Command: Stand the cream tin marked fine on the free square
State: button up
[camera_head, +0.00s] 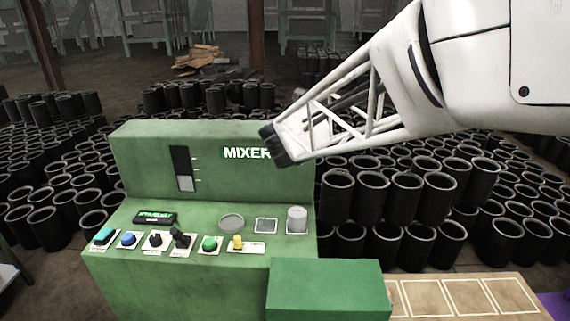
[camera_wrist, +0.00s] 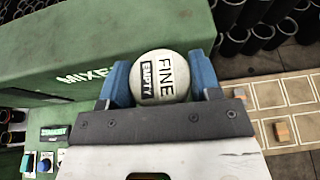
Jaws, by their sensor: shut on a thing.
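The cream tin (camera_wrist: 166,84) shows its round face, marked FINE and EMPTY, in the wrist view. My gripper (camera_wrist: 160,76) is shut on it, with a blue finger on each side. In the head view my gripper (camera_head: 272,144) is up in front of the MIXER sign, and I cannot make out the tin there. A tan board with pale outlined squares (camera_head: 460,296) lies at the lower right, partly hidden by a green box. In the wrist view the board's squares (camera_wrist: 299,90) lie to the right of the tin. Which square is the free one is unclear.
The green mixer console (camera_head: 140,265) carries buttons, knobs and a grey-white cylinder (camera_head: 297,219). The green box (camera_head: 328,290) stands before it. Small wooden blocks (camera_wrist: 283,132) sit on the board. Many black sleeves (camera_head: 405,195) crowd the floor behind and right.

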jog(key=s+a+f, duration=0.2)
jog(key=a+f, duration=0.1)
jog(key=f, duration=0.3)
jog(key=s+a+f, duration=0.2)
jog(key=a+f, duration=0.2)
jog(key=f, duration=0.2)
jog(key=shift+s, duration=0.35)
jog(key=shift+f, duration=0.1)
jog(key=shift+f, duration=3)
jog(key=shift+f, duration=1.9)
jog(key=shift+f, duration=0.1)
jog(key=o, duration=1)
